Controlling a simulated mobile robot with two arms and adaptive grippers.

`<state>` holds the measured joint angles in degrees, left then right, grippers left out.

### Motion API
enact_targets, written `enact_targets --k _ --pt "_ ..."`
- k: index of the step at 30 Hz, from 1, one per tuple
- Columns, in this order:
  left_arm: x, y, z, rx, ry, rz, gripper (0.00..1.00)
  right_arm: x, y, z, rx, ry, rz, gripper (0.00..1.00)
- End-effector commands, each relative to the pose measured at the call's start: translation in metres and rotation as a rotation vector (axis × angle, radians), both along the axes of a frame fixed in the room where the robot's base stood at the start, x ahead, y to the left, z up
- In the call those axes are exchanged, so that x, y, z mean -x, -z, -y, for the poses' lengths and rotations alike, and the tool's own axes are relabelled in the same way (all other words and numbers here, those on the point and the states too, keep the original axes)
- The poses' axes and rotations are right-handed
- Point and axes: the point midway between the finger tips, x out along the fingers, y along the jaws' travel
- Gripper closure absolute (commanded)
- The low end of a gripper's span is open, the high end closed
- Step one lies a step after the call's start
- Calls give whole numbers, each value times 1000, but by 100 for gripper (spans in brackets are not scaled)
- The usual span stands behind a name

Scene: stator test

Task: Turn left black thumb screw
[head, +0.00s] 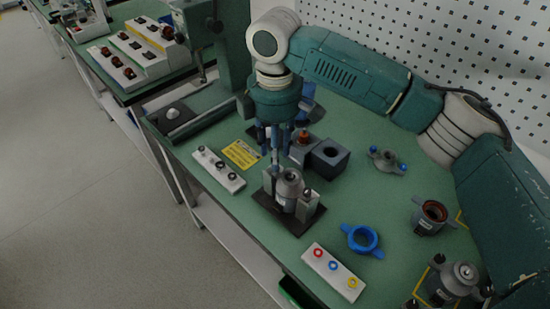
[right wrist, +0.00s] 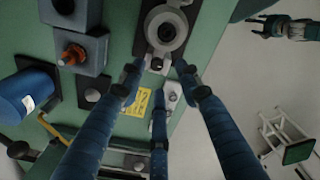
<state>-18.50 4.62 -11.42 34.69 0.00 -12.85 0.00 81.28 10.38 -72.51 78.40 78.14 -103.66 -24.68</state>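The grey stator fixture (head: 290,187) stands on a dark base plate with a round grey part in its middle and a block on each side. The left black thumb screw (head: 269,175) is at its left block, partly hidden by a finger. In the right wrist view a dark screw (right wrist: 156,63) shows at the near end of the fixture, between the fingertips. My right gripper (head: 274,153) points down over this left side. Its three blue fingers (right wrist: 160,76) are spread, with nothing held. A dark gripper, seemingly my left one (right wrist: 275,27), is far off and small in the wrist view.
A grey block with a hole (head: 328,156) and a block with an orange-red part (head: 302,146) stand close behind the fixture. A white strip (head: 218,169), a yellow label (head: 241,154), a blue ring (head: 362,239) and a strip with coloured rings (head: 333,271) lie around it.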

Motion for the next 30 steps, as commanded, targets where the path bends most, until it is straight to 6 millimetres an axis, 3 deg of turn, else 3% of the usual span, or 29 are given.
enact_targets --k 4,11,19,24,30 --pt "-8 -4 1 1 1 10 40 0 24 1 2 1 -1 66" --pt "-47 -9 4 7 1 67 40 0 43 0 0 1 1 66" --pt "-35 -7 3 5 1 49 40 -1 45 0 0 1 1 66" --pt "-23 -7 2 4 1 33 40 -1 44 0 0 1 1 98" --pt "-22 -7 2 4 1 31 40 0 44 0 0 3 1 100"
